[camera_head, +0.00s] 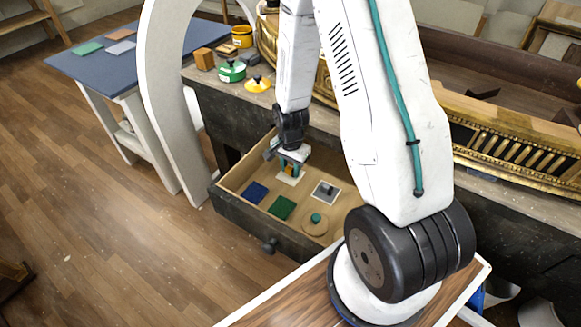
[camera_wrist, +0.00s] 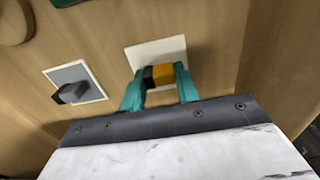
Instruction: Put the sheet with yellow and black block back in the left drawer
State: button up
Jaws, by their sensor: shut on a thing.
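The white sheet (camera_head: 287,181) with the yellow and black block is inside the open drawer (camera_head: 243,218), towards its back. In the wrist view the sheet (camera_wrist: 160,52) lies over the wooden drawer floor, with its yellow and black block (camera_wrist: 167,76) between my teal fingers. My gripper (camera_wrist: 160,82) is shut on that block; in the head view my gripper (camera_head: 291,170) reaches down into the drawer. I cannot tell whether the sheet touches the floor. My fingers and arm hide part of it.
The drawer also holds a blue sheet (camera_head: 255,193), a green sheet (camera_head: 282,208), a grey sheet with a dark block (camera_head: 326,192) and a round disc with a green knob (camera_head: 315,222). Green (camera_head: 231,71) and yellow (camera_head: 258,85) lidded items stand on the top above. A blue table (camera_head: 115,60) is left.

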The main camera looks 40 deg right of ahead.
jog(key=o, duration=0.9)
jog(key=shift+f, duration=0.1)
notch_tip(320, 180, up, 12)
notch_tip(320, 180, up, 9)
jog(key=n, duration=0.3)
send_over(290, 168)
jog(key=s+a, duration=0.3)
jog(key=s+a+r+n, duration=0.2)
jog(key=s+r+n, duration=0.1)
jog(key=s+r, duration=0.2)
jog(key=s+a+r+n, duration=0.2)
jog(key=s+r+n, duration=0.2)
jog(key=s+r, duration=0.2)
jog(key=s+a+r+n+t, duration=0.1)
jog(key=s+a+r+n, duration=0.2)
jog(key=s, duration=0.6)
notch_tip(290, 168, up, 3)
jog(key=shift+f+n, duration=0.1)
jog(key=shift+n, duration=0.2)
